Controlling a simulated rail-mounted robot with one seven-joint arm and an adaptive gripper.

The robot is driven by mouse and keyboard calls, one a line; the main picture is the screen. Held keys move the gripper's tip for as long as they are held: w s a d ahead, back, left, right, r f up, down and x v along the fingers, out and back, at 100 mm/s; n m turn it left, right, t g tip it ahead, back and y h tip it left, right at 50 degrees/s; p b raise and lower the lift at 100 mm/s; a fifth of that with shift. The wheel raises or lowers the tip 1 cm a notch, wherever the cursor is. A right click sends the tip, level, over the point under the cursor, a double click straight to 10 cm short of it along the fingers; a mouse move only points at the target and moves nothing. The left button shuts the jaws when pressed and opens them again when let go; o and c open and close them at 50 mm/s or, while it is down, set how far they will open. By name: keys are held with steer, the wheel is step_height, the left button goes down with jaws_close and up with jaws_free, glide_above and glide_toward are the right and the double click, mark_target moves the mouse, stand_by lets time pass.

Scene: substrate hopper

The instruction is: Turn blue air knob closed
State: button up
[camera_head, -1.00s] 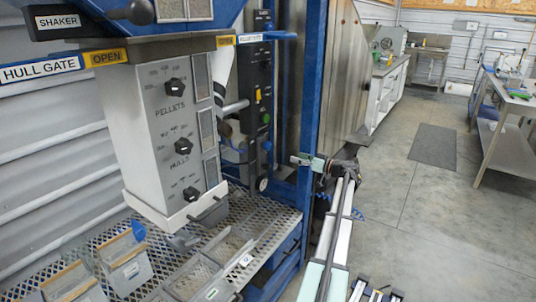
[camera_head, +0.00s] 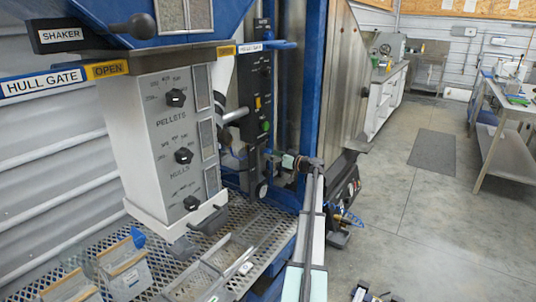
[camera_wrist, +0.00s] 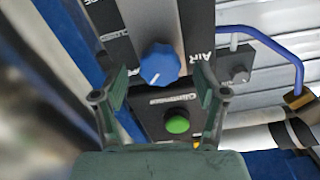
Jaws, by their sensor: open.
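The blue air knob (camera_wrist: 160,65) is on a dark panel with a grey strip and the word AIR beside it in the wrist view. My gripper (camera_wrist: 160,84) is open, with one green finger on each side of the picture below the knob. The knob shows between and beyond the fingertips, and I see no contact. A green button (camera_wrist: 177,124) sits below the knob, between the fingers. In the head view my gripper (camera_head: 284,160) is beside the lower part of the black control panel (camera_head: 247,90). I cannot make out the knob clearly there.
A blue upright post (camera_head: 306,90) stands just behind my gripper. A blue bent tube (camera_wrist: 275,45) is right of the panel in the wrist view. The grey hopper box (camera_head: 165,140) stands left of the panel, above a perforated shelf (camera_head: 262,210). Open floor lies right.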

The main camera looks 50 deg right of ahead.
steer(key=shift+w, duration=1.3)
steer(key=c, duration=1.1)
steer(key=shift+f+m, duration=0.1)
steer(key=shift+m, duration=0.3)
steer(key=shift+c, duration=0.2)
steer(key=m+b, duration=0.1)
steer(key=m, duration=0.1)
steer(key=shift+m+b, duration=0.3)
steer(key=shift+b, duration=0.1)
steer(key=m, duration=0.5)
steer(key=shift+m, duration=0.3)
steer(key=m, duration=0.2)
steer(key=m+p, duration=0.1)
steer(key=m, duration=0.1)
steer(key=shift+r+m, duration=0.2)
steer(key=shift+m, duration=0.1)
steer(key=shift+m+p, duration=0.9)
steer(key=shift+m, duration=1.3)
